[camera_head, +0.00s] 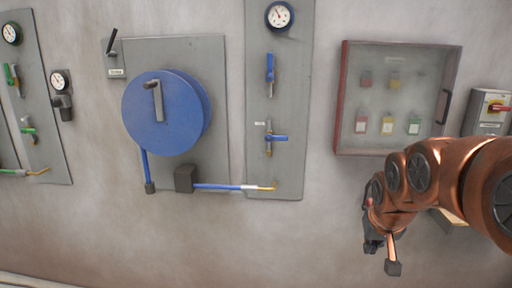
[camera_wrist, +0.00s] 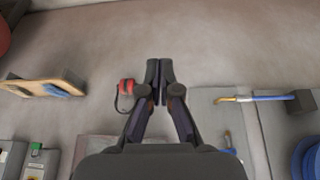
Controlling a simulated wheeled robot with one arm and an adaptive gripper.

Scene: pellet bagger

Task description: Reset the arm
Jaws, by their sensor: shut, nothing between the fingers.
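My copper-coloured arm (camera_head: 458,185) reaches in from the right side of the head view. My gripper (camera_head: 372,243) hangs at its end, low in front of the bare wall, below the glass-fronted lock cabinet. In the wrist view my gripper (camera_wrist: 157,68) is shut, its two dark fingertips together with nothing held between them. It appears to touch nothing. A small red and black item (camera_wrist: 126,87) shows just left of the fingertips; I cannot tell what it is.
The lock cabinet (camera_head: 341,100) holds several padlocks. A blue hose reel (camera_head: 165,112) hangs left of it, beside a panel (camera_head: 291,170) with a gauge and blue valves. A grey box with a red-yellow switch (camera_head: 492,108) is at far right. The wall below the panels is clear.

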